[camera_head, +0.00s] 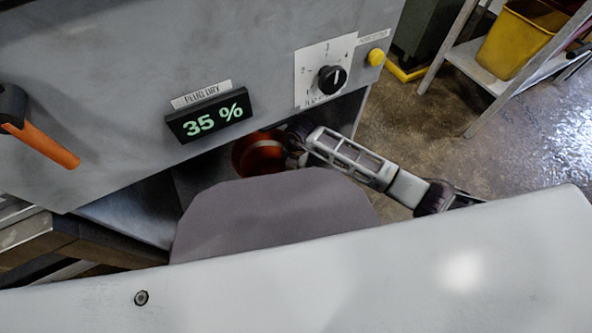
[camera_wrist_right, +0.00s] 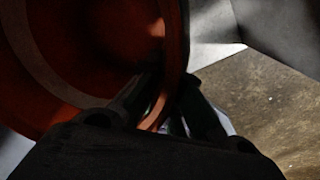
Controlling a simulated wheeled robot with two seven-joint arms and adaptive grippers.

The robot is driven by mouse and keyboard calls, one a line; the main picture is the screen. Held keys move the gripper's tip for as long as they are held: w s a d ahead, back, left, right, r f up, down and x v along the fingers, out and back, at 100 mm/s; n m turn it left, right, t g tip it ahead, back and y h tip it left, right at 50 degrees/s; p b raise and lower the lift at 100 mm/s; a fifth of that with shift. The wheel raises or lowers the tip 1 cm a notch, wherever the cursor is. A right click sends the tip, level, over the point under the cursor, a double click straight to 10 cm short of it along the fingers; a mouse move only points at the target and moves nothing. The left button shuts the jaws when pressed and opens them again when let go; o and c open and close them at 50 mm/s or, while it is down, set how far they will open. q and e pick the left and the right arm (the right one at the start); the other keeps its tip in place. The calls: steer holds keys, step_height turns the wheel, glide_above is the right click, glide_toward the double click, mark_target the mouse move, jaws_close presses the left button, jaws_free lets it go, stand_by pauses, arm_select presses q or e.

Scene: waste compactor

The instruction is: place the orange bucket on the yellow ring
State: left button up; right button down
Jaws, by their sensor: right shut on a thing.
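The orange bucket (camera_head: 258,160) is partly visible under the front panel of the machine, with a pale band inside it. My own body hides its lower part. My right gripper (camera_head: 294,143) is at the right side of its rim. In the right wrist view the bucket (camera_wrist_right: 95,45) fills the upper left, and the fingers of the right gripper (camera_wrist_right: 160,105) are shut on its wall. I cannot make out the yellow ring in either view. My left gripper is not in view.
The grey machine (camera_head: 270,40) overhangs the bucket, with a "35 %" display (camera_head: 209,121), a black knob (camera_head: 331,79) and an orange-handled lever (camera_head: 45,143). A shelf with a yellow tub (camera_head: 520,40) stands at upper right. The floor (camera_head: 430,120) between them is clear.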

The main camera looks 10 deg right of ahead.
steer(key=shift+d, duration=0.1)
steer(key=f+b, duration=0.1)
steer(key=f, duration=0.1)
steer(key=d+f+b, duration=0.1)
steer(key=shift+w+d+f+b, duration=0.1)
steer(key=shift+w+f+b, duration=0.15)
steer(key=shift+b, duration=0.1)
stand_by(0.7)
steer(key=c, duration=1.6)
jaws_free()
steer(key=shift+c, duration=0.2)
steer(key=shift+r, duration=0.15)
